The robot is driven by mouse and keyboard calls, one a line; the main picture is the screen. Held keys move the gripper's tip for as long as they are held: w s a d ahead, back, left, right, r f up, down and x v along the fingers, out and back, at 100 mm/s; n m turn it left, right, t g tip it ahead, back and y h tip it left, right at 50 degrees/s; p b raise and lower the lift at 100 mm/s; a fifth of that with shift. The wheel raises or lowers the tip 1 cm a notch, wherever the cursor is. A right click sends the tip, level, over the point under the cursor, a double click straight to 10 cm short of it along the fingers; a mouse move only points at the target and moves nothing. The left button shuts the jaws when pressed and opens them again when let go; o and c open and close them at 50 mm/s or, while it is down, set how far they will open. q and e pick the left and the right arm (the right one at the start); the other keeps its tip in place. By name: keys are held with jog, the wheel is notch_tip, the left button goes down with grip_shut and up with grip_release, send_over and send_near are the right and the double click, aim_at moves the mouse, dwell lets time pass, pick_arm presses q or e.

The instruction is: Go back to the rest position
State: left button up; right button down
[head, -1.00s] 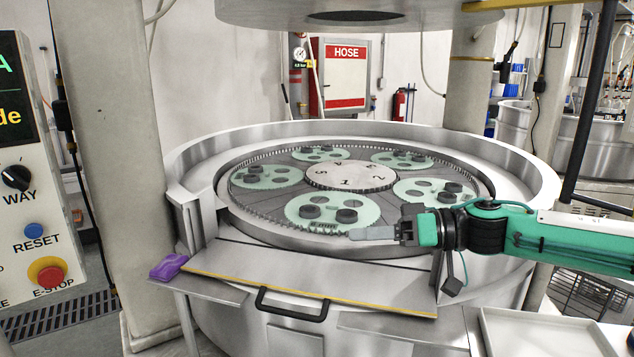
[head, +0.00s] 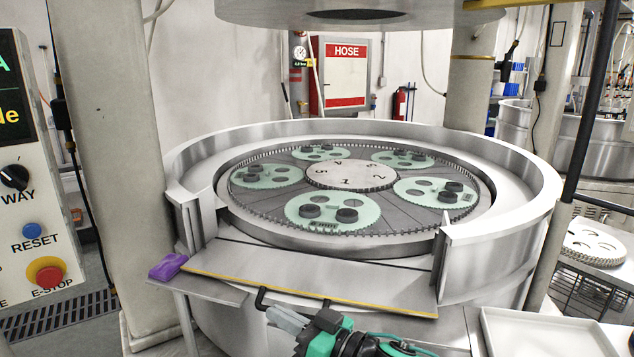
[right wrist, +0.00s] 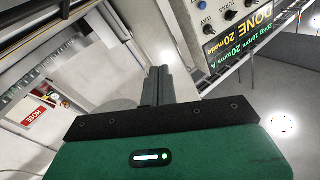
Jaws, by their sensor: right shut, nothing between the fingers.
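My right gripper (head: 288,319) is low at the front of the machine, in front of the steel front ledge and over the black handle. Its grey fingers are together with nothing between them. In the right wrist view the shut fingers (right wrist: 156,88) point up past the dark gripper body. My left gripper is not in view. The lapping machine (head: 540,190) holds green carrier discs (head: 362,200) with dark round parts, around a numbered centre plate (head: 350,175).
A purple cloth (head: 168,267) lies at the ledge's left end. A control panel (head: 30,220) with a red E-stop stands at the left. A pale tray (head: 490,335) is at the front right. A stack of pale discs (head: 594,246) sits on the right.

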jog(key=s+d+f+m+t+h, duration=0.1)
jog(key=s+d+f+m+h, duration=0.2)
jog(key=d+f+h, duration=0.5)
jog(key=s+d+f+m+h, duration=0.3)
jog(key=d+f, duration=0.3)
jog(key=f, duration=0.4)
jog(key=s+d+f+g+h, duration=0.35)
jog(key=s+d+f, duration=0.35)
jog(key=s, duration=0.3)
jog(key=s+d+f+g+h, duration=0.2)
jog(key=s+d+f+g, duration=0.2)
jog(key=s+d+f, duration=0.5)
notch_tip(320, 180, down, 30)
jog(key=s+a+g+b, duration=0.1)
jog(key=a+b, duration=0.1)
jog(key=s+d+f, duration=0.2)
jog(key=s+f, duration=0.7)
jog(key=f, duration=0.1)
jog(key=s+d+f+g+b, duration=0.1)
jog(key=s+f, duration=0.9)
jog(key=f, duration=0.1)
jog(key=shift+s+d+f+b, duration=0.3)
jog(key=shift+d, duration=0.1)
